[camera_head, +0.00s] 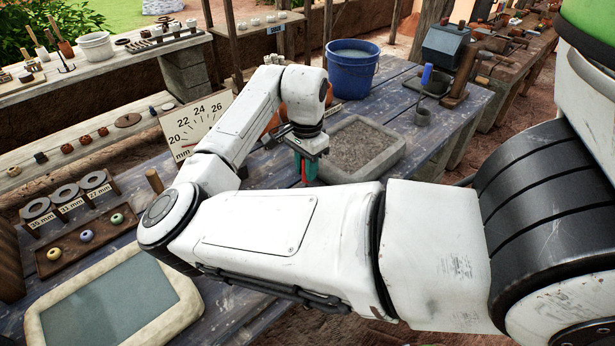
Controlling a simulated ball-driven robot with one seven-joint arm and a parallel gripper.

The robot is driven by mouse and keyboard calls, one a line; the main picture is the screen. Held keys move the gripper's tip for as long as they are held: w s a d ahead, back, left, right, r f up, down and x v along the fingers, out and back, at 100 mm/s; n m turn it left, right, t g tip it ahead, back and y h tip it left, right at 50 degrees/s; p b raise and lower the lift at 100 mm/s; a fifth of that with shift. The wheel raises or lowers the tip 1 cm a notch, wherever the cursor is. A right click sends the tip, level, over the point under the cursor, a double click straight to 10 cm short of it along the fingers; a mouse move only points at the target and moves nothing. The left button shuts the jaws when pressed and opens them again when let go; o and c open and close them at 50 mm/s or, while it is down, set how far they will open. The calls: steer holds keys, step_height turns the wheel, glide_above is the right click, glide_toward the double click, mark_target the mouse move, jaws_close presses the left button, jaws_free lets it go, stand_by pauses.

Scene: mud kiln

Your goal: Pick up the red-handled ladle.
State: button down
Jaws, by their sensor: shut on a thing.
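My gripper (306,168) hangs at the end of my white arm, pointing down near the left side of the grey stone tray on the blue table. Its teal fingers are shut on a narrow red piece, the handle of the red-handled ladle (304,172). Only this bit of red shows. The ladle's bowl is hidden, and my forearm blocks the view just below the fingers. I cannot tell whether the ladle touches the table.
A rectangular stone tray (398,147) of grey grit stands right of my gripper. A blue bucket (352,72) is behind it. A dial board (201,122) stands to the left. A pale-rimmed basin (182,314) and a wooden rack with rings (70,202) are at left front.

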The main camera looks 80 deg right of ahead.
steer(key=shift+r, duration=0.55)
steer(key=s+a+r, duration=0.2)
steer(key=s+r, duration=0.9)
steer(key=s, duration=0.2)
steer(key=shift+s+a+r, duration=0.2)
steer(key=shift+s+r, duration=0.2)
steer(key=c, duration=1.5)
jaws_free()
jaws_close()
